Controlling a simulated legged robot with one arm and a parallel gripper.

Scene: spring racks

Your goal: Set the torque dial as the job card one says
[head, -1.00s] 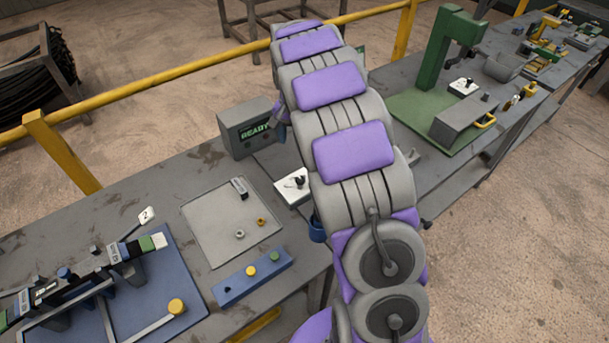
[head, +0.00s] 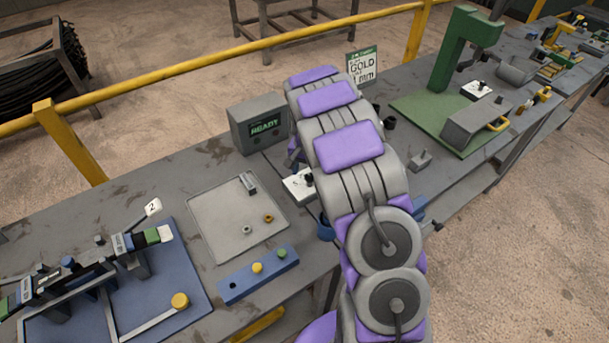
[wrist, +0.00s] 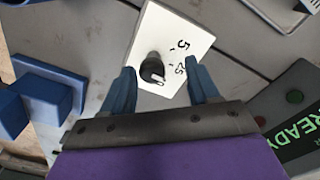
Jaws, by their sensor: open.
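The dial is a black knob (wrist: 152,68) on a white plate (wrist: 180,42) in the wrist view. The marks 5 and 2.5 or 25 are legible; others are hidden or too small. A white pointer mark on the knob faces the lower right. In the head view the white plate (head: 296,187) shows just left of my arm. My gripper (wrist: 162,70) is open, its blue fingers on either side of the knob, apparently not touching it. A card (head: 362,68) with a green top stands behind my arm, reading "GOLD" and "1 mm", partly hidden.
A grey box (head: 262,125) with a READY screen stands behind the dial. A grey tray (head: 215,232) with small parts and a blue button block (head: 235,288) lie left. A green press (head: 452,50) with another white dial plate (head: 476,90) stands right.

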